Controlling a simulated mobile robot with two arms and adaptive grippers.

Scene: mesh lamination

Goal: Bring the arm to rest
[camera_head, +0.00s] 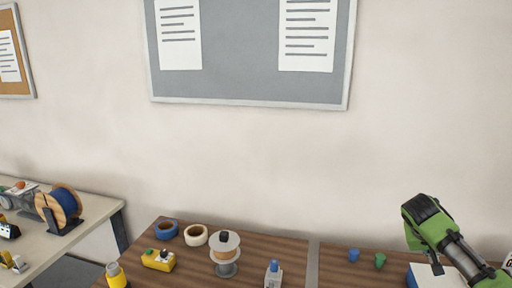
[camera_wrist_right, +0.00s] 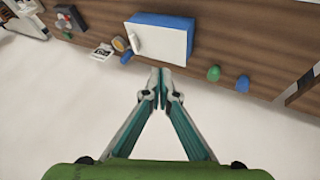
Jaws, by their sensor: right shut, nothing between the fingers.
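My right arm, green and grey, comes in at the right edge of the head view, with a green and black part (camera_head: 428,222) raised above the table. Its fingers cannot be made out there. In the right wrist view my right gripper (camera_wrist_right: 160,74) is shut and empty, its two fingertips together. The tips appear just below the near edge of a blue box with a white top (camera_wrist_right: 160,40), against a pale surface. My left gripper is in neither view.
The wooden table (camera_head: 292,262) holds blue tape (camera_head: 166,229), cream tape (camera_head: 196,235), a spool (camera_head: 224,246), a yellow box (camera_head: 158,260) and small blue (camera_head: 354,255) and green (camera_head: 380,260) pieces. A pale table (camera_head: 88,210) stands left. The wall above is clear below the board (camera_head: 245,50).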

